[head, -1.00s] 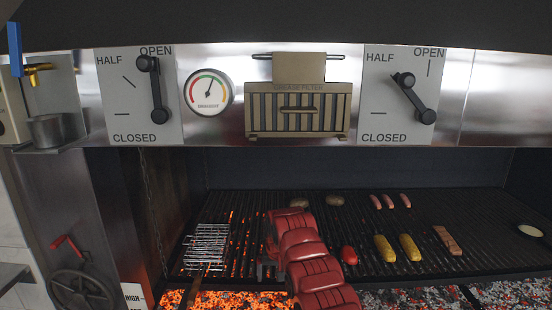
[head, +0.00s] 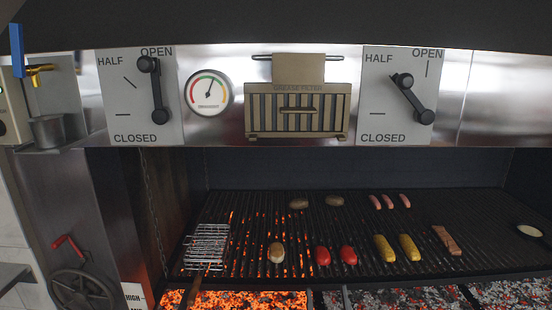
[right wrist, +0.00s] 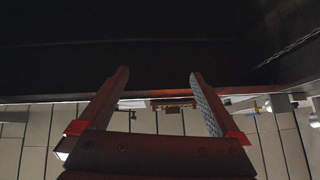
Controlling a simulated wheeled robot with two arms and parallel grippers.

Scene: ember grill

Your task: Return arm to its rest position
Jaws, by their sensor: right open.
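My right gripper (right wrist: 158,74) shows in the right wrist view. Its two fingers stand apart with nothing between them, against a dark surface and a paler panelled area below. Neither arm shows in the head view. My left gripper is in no view. On the grill grate (head: 290,225) in the head view lie a pale brown roundish item (head: 276,252), two red items (head: 322,256), two yellow cobs (head: 384,248), several small sausages (head: 375,202) and a reddish-brown piece (head: 446,240).
A wire basket (head: 207,247) lies at the grate's left. Hot coals (head: 240,299) glow below the front edge. Above are two levers (head: 157,90) (head: 411,97), a gauge (head: 209,93) and a grease filter (head: 297,110). A red-handled wheel (head: 84,290) is at lower left.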

